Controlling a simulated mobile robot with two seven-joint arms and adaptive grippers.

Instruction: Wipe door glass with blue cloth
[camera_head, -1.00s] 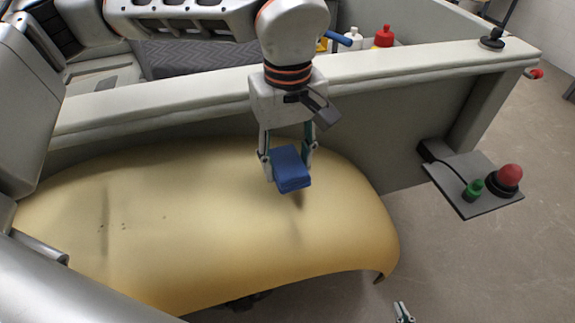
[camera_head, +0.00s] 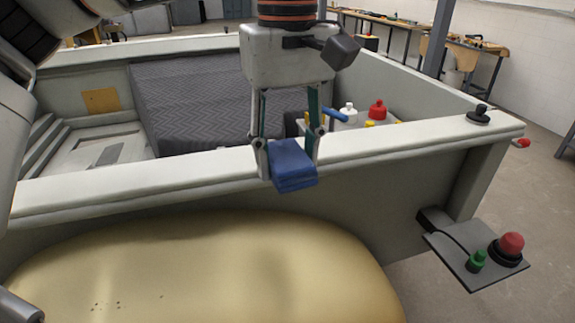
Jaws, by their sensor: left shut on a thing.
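My left gripper (camera_head: 290,150) points down and is shut on a folded blue cloth (camera_head: 292,167). The cloth shows in front of the near wall's top edge in the head view. I cannot tell whether it touches that edge. No door glass can be made out; a smooth yellowish curved panel (camera_head: 220,265) fills the lower part of the view, below the cloth. My right gripper does not show.
A grey-white bin wall (camera_head: 400,143) runs across the middle. Behind it lie a dark patterned mat (camera_head: 215,105) and bottles with white (camera_head: 348,112) and red (camera_head: 377,110) caps. A small shelf with red (camera_head: 511,245) and green (camera_head: 477,260) buttons juts out at right.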

